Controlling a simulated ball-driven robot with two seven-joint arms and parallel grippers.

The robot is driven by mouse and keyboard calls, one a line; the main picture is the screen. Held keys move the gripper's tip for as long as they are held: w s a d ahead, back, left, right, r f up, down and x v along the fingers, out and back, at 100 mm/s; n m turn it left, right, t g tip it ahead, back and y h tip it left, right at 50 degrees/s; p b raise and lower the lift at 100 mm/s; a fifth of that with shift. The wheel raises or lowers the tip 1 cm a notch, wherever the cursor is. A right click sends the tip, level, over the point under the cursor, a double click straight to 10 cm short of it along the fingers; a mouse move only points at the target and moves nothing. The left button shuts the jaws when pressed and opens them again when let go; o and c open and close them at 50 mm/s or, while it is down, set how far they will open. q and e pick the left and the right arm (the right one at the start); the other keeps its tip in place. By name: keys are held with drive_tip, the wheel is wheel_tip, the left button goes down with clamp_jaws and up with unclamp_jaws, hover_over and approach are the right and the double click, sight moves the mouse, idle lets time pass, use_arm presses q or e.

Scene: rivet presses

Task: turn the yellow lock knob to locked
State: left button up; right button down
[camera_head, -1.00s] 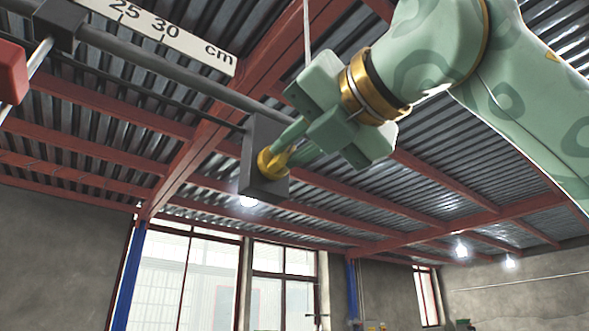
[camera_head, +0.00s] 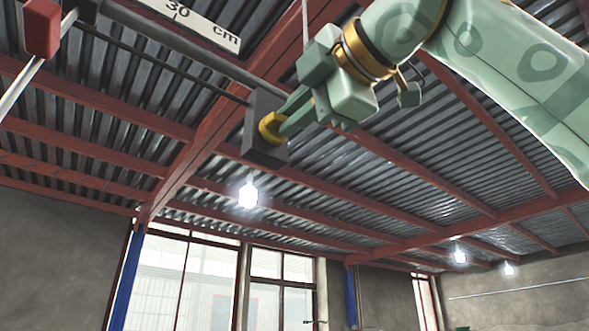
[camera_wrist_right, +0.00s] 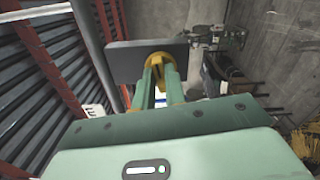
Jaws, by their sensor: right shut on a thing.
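The yellow lock knob (camera_head: 270,129) sits on the face of a dark grey block (camera_head: 262,148) at the end of a rail, in the middle of the head view. My right gripper (camera_head: 279,124) reaches it from the upper right and is shut on the knob. In the right wrist view the knob (camera_wrist_right: 158,62) shows between the two green fingers (camera_wrist_right: 160,84), in front of the dark block (camera_wrist_right: 120,58). The fingers hide part of the knob, and I cannot tell its lock setting. My left gripper is not in view.
A white scale (camera_head: 190,18) marked in cm runs along the grey rail (camera_head: 170,48) at the upper left. A red block (camera_head: 42,27) on a pale rod (camera_head: 25,82) is at the far left. Below the dark block there is open air.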

drive_tip(key=shift+m+b, duration=0.35)
drive_tip(key=shift+m, duration=0.65)
drive_tip(key=c, duration=1.5)
unclamp_jaws()
drive_tip(key=shift+o, duration=0.2)
drive_tip(key=shift+d+f, duration=0.1)
drive_tip(key=b+v, duration=0.3)
drive_tip(key=v, duration=1.3)
